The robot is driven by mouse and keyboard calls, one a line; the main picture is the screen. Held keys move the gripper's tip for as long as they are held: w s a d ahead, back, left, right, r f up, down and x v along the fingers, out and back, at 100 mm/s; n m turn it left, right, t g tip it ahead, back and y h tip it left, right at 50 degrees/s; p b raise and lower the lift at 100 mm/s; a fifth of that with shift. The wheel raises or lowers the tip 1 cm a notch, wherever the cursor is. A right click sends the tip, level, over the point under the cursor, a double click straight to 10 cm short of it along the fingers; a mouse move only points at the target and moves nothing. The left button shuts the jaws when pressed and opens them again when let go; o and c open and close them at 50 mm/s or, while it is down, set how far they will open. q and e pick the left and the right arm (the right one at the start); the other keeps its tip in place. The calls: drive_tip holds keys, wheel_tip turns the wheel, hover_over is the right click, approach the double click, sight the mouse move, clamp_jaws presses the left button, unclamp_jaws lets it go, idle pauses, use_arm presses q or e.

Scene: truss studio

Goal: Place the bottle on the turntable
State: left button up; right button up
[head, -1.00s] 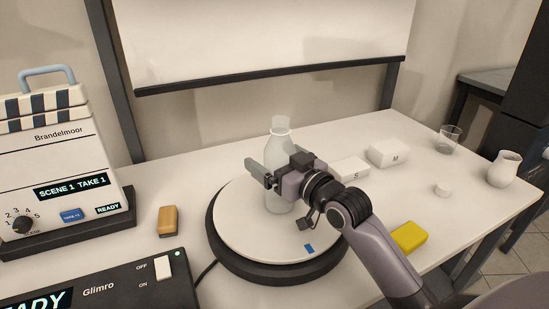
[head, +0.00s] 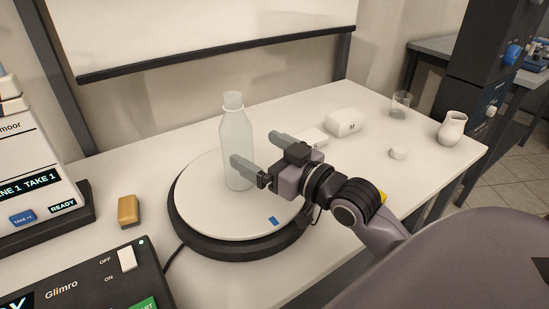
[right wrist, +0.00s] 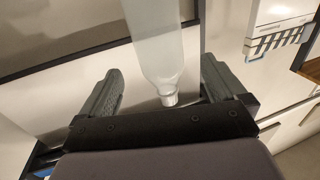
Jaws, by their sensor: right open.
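The pale translucent bottle (head: 238,140) stands upright on the white top of the round turntable (head: 205,215), toward its back. My right gripper (head: 258,152) is open and empty, just right of the bottle. One finger overlaps the bottle's lower body in the head view; I cannot tell whether it touches. In the right wrist view the bottle (right wrist: 158,45) appears neck-down in the picture, between the open fingers of the gripper (right wrist: 160,78), with nothing clamped. My left gripper is not in view.
White boxes (head: 343,122), a small white lid (head: 398,153), a glass (head: 400,105) and a white jug (head: 452,129) stand at the right. An orange-brown block (head: 128,211) lies left of the turntable. A black control box (head: 90,285) is at front left.

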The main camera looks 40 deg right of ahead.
drive_tip(key=shift+v, duration=1.55)
